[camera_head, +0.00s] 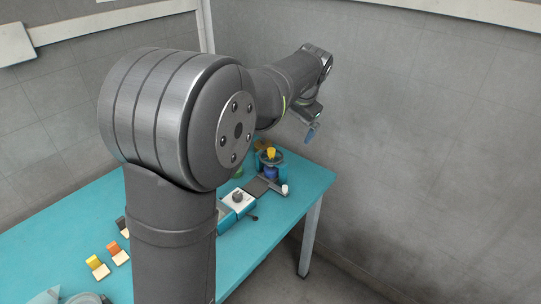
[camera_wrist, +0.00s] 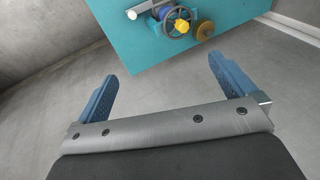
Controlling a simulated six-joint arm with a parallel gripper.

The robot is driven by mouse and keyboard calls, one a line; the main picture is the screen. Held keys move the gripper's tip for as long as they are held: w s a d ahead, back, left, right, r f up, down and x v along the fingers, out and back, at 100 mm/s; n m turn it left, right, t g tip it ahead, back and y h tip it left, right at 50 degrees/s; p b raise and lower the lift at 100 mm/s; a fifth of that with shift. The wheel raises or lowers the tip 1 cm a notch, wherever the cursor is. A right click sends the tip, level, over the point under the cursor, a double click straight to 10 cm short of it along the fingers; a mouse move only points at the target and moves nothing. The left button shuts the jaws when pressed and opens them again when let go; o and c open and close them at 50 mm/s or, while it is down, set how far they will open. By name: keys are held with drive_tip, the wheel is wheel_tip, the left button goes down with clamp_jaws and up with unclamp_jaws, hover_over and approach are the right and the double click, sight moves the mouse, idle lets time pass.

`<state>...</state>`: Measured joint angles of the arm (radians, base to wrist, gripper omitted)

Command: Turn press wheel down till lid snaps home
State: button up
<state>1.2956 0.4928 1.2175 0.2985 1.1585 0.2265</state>
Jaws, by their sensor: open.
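The press stands at the far right end of the teal table. Its spoked grey wheel (camera_wrist: 166,20) shows in the wrist view, with a yellow knob (camera_wrist: 183,27) near its rim. In the head view, a yellow part (camera_head: 271,153) tops the press, above a dark blue jar-like body (camera_head: 271,173). I cannot make out the lid or how it sits. My gripper (camera_wrist: 160,68) is open and empty, its blue fingers wide apart. It is clear of the press, and floor shows between the fingers. In the head view my gripper (camera_head: 311,134) is above and right of the press.
A tan disc (camera_wrist: 205,29) sits beside the wheel. A teal and white box with a dark knob (camera_head: 238,197) stands nearer on the table (camera_head: 312,180). Yellow and orange blocks (camera_head: 97,263) lie at the front left. My arm hides the table's middle. A wall stands behind.

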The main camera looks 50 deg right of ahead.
drive_tip(key=c, duration=0.4)
drive_tip(key=n, duration=0.1)
drive_tip(key=w, duration=0.1)
drive_tip(key=w+f+n, duration=0.1)
drive_tip(key=shift+w+d+n, duration=0.2)
drive_tip(key=shift+d+n, duration=0.1)
drive_tip(key=shift+d, duration=0.05)
drive_tip(key=c, duration=0.7)
drive_tip(key=shift+o, duration=0.2)
drive_tip(key=n+h, duration=0.1)
drive_tip(key=n, duration=0.6)
approach(271, 150)
drive_tip(key=shift+g, duration=0.4)
drive_tip(key=x, duration=0.9)
drive_tip(key=shift+w+d, duration=0.1)
drive_tip(key=shift+w, duration=0.2)
drive_tip(key=c, duration=1)
